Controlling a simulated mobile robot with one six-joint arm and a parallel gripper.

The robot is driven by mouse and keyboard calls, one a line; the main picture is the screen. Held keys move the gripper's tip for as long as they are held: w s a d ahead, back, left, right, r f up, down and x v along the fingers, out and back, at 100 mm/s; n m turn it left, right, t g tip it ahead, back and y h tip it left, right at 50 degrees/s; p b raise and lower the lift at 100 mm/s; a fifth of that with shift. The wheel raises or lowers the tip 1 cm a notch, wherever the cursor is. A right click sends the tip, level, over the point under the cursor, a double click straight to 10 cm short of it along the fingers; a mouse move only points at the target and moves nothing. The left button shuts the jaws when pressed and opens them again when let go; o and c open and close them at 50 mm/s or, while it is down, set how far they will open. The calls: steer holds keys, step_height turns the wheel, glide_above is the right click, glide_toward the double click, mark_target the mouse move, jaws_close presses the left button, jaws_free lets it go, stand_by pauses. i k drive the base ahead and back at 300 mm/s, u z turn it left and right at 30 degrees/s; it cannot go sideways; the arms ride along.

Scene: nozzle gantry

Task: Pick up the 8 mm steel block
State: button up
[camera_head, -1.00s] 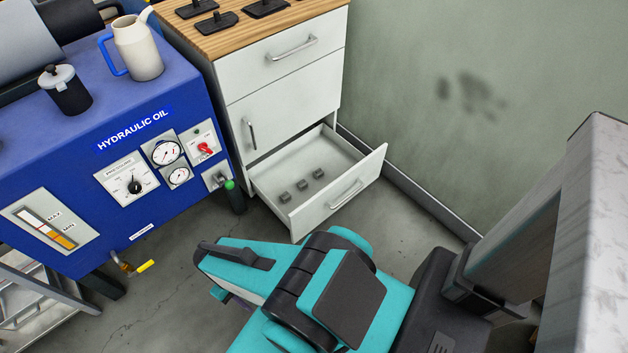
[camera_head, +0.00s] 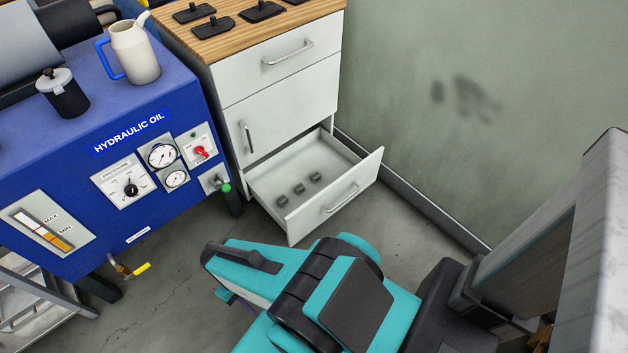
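Three small grey steel blocks lie in a row on the floor of the open bottom drawer (camera_head: 335,211): a left block (camera_head: 282,201), a middle block (camera_head: 299,188) and a right block (camera_head: 316,177). They look alike, and no size marking is readable, so I cannot tell which is the 8 mm one. My teal and black arm reaches across the lower middle of the view, in front of and below the drawer. My gripper's fingertips are hidden from this camera.
The white cabinet (camera_head: 290,107) has a wooden top with black fixtures. A blue hydraulic oil unit (camera_head: 85,190) with gauges and a yellow-handled valve (camera_head: 141,269) stands at left. A green wall (camera_head: 420,60) bounds the right. Bare floor (camera_head: 175,285) lies before the unit.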

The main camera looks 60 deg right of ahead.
mark_target(316, 177)
steer(key=z, duration=0.05)
steer(key=i, duration=0.9)
steer(key=u, duration=0.05)
